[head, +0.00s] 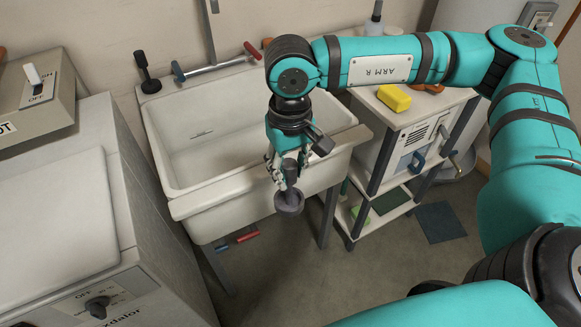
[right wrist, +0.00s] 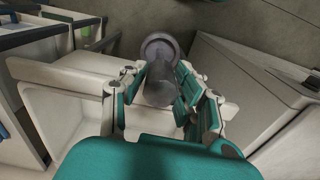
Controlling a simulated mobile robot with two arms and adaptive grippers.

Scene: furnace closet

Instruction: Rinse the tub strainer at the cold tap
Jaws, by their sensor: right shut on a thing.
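My right gripper (head: 290,165) is shut on a dark grey tub strainer (head: 289,201), which has a stem and a round cupped end. The round end hangs down in front of the tub's front rim, outside the basin. In the right wrist view the strainer (right wrist: 158,80) sits between the fingers. The white tub (head: 205,190) looks empty. At its back wall is the tap, with a blue-ended handle (head: 178,71) on the left, a red handle (head: 252,50) on the right and a spout (head: 213,6) that shows only in part. My left gripper is out of view.
A black-handled tool (head: 147,75) stands at the tub's back left corner. Right of the tub, a shelf unit carries a yellow sponge (head: 394,97). A pale appliance (head: 150,230) stands close on the left. Blue and red handles (head: 240,236) show below the tub.

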